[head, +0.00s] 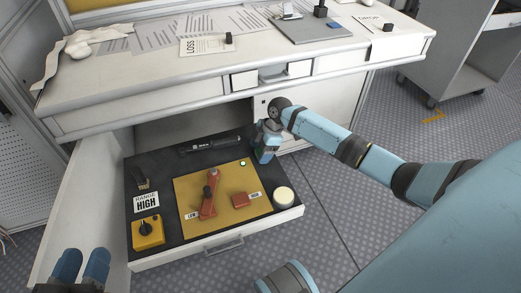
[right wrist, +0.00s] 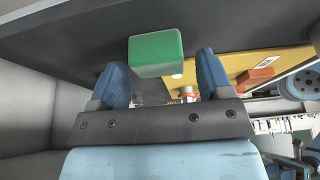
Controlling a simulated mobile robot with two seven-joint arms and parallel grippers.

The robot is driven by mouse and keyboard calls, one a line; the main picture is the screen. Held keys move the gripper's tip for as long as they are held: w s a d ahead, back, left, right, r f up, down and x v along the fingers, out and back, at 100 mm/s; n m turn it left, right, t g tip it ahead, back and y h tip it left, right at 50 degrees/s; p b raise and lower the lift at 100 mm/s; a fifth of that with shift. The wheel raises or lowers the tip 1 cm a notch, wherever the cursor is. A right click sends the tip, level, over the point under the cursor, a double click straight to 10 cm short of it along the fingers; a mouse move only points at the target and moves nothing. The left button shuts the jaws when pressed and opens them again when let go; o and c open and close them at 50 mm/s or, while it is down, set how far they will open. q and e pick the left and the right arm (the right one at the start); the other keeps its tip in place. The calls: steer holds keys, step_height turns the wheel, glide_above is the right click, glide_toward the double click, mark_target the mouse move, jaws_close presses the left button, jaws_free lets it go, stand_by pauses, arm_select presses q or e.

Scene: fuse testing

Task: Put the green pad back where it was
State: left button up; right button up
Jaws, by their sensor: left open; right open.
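The green pad (right wrist: 156,52) is a small green block in the right wrist view, resting on the dark drawer floor. It lies between the two fingers of my right gripper (right wrist: 162,75), with a gap visible on each side. In the head view my right gripper (head: 265,148) is over the back right of the open drawer (head: 235,247) and hides most or all of the pad. My left gripper (head: 81,266) is open and empty at the lower left, by the drawer's left side.
The drawer holds a yellow board (head: 222,183) with a red lever (head: 208,200) and red block (head: 240,201), a white round knob (head: 284,197), a yellow knob box (head: 147,233) and a black cylinder (head: 210,144). The white worktop (head: 140,85) overhangs the drawer's back.

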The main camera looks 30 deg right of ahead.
steer(key=p+v, duration=0.2)
steer(key=v, duration=0.3)
steer(key=shift+r+p, duration=0.25)
steer(key=shift+p, duration=0.15)
arm_select(q)
step_height(320, 180, up, 6)
steer(key=n+t+p, duration=0.1)
steer(key=t+p, duration=0.1)
steer(key=p, duration=0.1)
steer(key=shift+s+r+n, duration=0.2)
steer(key=shift+s+n, duration=0.2)
steer(key=shift+s, duration=0.05)
arm_select(e)
steer(key=s+d, duration=0.2)
steer(key=d, duration=0.9)
steer(key=shift+s+d+f, duration=0.25)
steer(key=shift+s+d, duration=0.05)
steer(key=shift+s, duration=0.1)
